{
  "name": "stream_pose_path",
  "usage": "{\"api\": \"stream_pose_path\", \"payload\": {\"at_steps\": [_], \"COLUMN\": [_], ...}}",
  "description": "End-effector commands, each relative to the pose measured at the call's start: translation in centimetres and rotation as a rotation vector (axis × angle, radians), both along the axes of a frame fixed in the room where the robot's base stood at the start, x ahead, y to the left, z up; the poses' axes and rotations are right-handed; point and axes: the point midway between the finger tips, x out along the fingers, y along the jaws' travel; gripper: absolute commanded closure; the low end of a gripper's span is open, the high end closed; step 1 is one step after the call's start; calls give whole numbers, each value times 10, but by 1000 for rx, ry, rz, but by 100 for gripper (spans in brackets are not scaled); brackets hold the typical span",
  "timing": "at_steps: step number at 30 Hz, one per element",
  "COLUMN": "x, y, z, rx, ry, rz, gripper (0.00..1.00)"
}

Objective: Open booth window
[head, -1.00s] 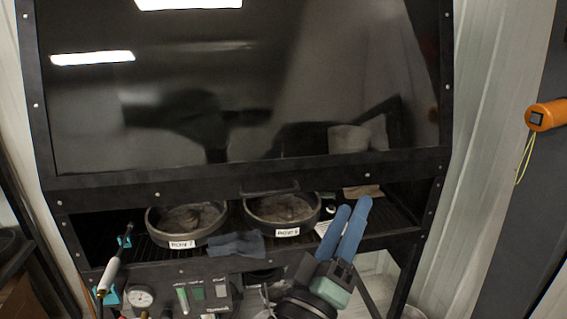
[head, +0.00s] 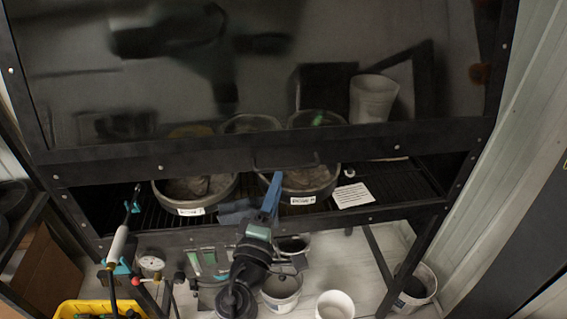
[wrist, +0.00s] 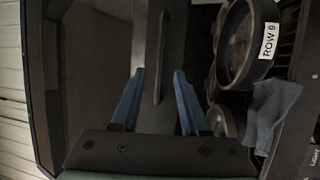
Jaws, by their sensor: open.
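The booth window (head: 250,70) is a large dark glass pane in a black frame, and it is down, with a gap to the shelf below. Its handle (head: 300,165) is a dark bar on the bottom rail, and it also shows in the wrist view (wrist: 161,60). My gripper (head: 276,175) is open with blue fingers, in front of the bottom rail near the left part of the handle. In the wrist view my gripper (wrist: 159,72) has its fingertips on either side of the bar in the picture. Whether they touch it cannot be told.
Two labelled round pans (head: 198,210) (head: 310,200), a blue cloth (head: 236,211) and a white card (head: 352,195) lie on the slatted shelf. Gauges and a white-handled tool (head: 117,243) are at the front left. A yellow crate (head: 70,308) and several buckets (head: 335,304) stand below.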

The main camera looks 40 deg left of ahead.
Motion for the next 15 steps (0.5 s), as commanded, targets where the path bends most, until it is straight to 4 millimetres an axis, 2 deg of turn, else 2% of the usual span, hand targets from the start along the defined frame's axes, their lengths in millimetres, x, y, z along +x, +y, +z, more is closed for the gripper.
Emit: {"api": "stream_pose_path", "payload": {"at_steps": [6, 15], "x": [32, 52], "y": [16, 26], "z": [8, 10], "rx": [1, 2], "ry": [-2, 1], "rz": [-1, -1], "gripper": [55, 55]}}
